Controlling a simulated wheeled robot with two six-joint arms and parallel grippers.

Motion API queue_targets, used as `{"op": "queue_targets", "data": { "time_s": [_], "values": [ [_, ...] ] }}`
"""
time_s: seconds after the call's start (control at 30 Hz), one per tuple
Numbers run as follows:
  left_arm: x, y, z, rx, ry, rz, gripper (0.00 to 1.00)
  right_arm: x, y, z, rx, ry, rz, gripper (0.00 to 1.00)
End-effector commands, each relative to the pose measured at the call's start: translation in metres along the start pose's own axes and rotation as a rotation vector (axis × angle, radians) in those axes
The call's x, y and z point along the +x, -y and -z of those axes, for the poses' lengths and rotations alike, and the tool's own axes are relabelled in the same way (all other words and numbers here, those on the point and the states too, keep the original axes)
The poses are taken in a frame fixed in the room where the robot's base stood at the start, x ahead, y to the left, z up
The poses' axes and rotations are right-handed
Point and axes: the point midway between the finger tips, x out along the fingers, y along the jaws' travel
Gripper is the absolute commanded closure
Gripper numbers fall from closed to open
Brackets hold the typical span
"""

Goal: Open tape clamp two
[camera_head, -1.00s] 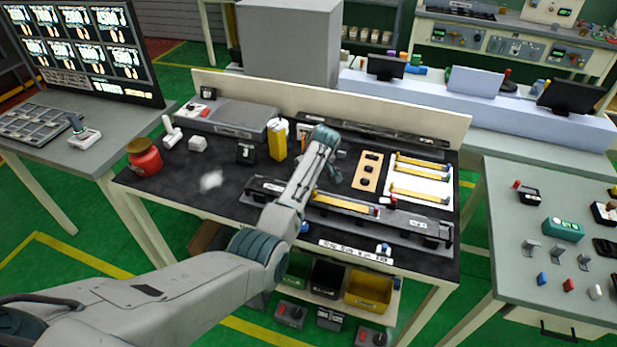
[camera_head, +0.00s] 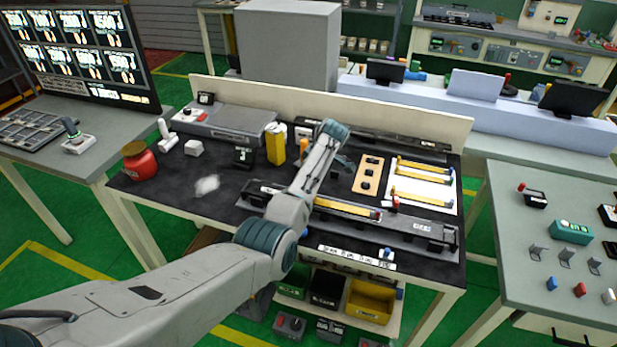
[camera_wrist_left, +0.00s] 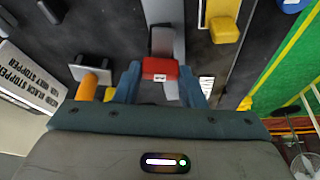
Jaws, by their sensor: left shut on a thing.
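In the left wrist view a red clamp tab (camera_wrist_left: 160,69) with a small white label sits between the two blue-grey fingers of my left gripper (camera_wrist_left: 160,84). The gripper is shut on it. A black and grey metal piece (camera_wrist_left: 163,40) runs on beyond the tab. In the head view my left gripper reaches over the dark workbench (camera_head: 150,205), behind the long grey fixture rail (camera_head: 425,229); the wrist hides the tab there. A yellow strip (camera_head: 345,207) lies along the rail, with a small red part (camera_head: 394,204) near its right end. My right gripper is not in view.
A yellow container (camera_head: 275,146) stands left of my wrist. A wooden board (camera_head: 369,174) and a white sheet with yellow strips (camera_head: 447,196) lie to the right. A red jar (camera_head: 140,163) stands at the left. An orange cylinder (camera_wrist_left: 87,88) is close beside the left finger.

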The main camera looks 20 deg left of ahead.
Motion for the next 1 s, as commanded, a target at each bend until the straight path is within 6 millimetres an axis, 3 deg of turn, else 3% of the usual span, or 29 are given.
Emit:
{"op": "queue_targets", "data": {
  "time_s": [0.23, 0.27, 0.37, 0.73, 1.0],
  "values": [
    [-0.001, -0.001, 0.000, 0.000, 0.001, -0.002, 0.86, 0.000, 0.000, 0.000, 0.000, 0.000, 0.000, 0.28],
    [-0.001, -0.001, 0.000, 0.000, 0.001, -0.002, 0.60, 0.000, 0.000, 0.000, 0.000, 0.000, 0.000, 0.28],
    [-0.001, -0.001, 0.000, 0.001, 0.001, -0.002, 0.42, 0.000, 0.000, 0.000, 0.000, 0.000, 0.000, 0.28],
    [-0.006, -0.001, -0.001, 0.001, 0.001, -0.002, 0.42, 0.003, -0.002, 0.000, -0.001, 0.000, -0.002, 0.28],
    [-0.053, -0.001, -0.002, 0.000, 0.001, -0.006, 0.42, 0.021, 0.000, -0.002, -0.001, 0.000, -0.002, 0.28]
  ]
}}
